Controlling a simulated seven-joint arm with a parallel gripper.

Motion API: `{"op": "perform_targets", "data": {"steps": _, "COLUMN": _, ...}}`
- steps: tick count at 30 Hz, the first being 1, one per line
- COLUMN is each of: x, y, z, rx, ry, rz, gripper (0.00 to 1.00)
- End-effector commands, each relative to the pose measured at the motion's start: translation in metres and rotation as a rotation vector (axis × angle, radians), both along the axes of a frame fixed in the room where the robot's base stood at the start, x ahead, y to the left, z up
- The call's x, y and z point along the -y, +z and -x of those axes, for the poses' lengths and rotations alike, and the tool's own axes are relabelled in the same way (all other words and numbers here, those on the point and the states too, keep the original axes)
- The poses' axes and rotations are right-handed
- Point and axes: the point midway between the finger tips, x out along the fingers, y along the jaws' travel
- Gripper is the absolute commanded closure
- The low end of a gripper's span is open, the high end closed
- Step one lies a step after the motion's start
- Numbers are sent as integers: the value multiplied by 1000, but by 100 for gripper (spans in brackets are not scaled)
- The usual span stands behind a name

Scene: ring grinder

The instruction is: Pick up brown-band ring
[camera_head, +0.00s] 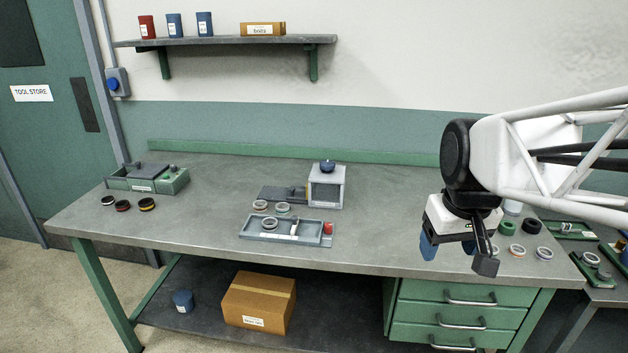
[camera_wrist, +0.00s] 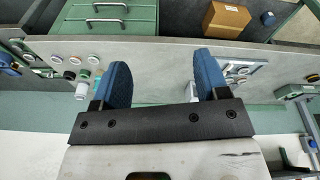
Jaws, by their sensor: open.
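A pale ring with an orange-brown band (camera_head: 517,251) lies on the right part of the bench, near the front edge; it looks like the brown-band ring, but its band is small to read. A plain grey ring (camera_head: 544,254) is just right of it. My gripper (camera_head: 457,256) is open and empty, above the bench to the left of these rings, fingers pointing down. In the wrist view, the two blue fingers (camera_wrist: 161,72) are spread with nothing between them. The ring group shows small left of the fingers there; I cannot clearly tell the bands apart.
Beside the rings stand a green item (camera_head: 506,228) and a dark ring (camera_head: 531,226). A grey tray (camera_head: 250,236) with rings and a grey machine (camera_head: 327,187) are mid-bench. Dark banded rings (camera_head: 122,206) lie at left, by a green box (camera_head: 172,181). Clear bench lies left of my gripper.

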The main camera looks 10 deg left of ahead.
Motion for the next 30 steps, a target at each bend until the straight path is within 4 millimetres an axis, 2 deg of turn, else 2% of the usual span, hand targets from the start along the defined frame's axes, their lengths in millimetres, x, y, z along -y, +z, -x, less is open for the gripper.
{"op": "perform_targets", "data": {"steps": 3, "x": -11, "y": 7, "z": -29, "rx": -10, "ry": 54, "rz": 7, "gripper": 32}}
{"op": "perform_targets", "data": {"steps": 16, "x": -58, "y": 21, "z": -126, "rx": -36, "ry": 251, "rz": 32, "gripper": 32}}
{"op": "perform_targets", "data": {"steps": 30, "x": -125, "y": 15, "z": -228, "rx": -64, "ry": 465, "rz": 58, "gripper": 32}}
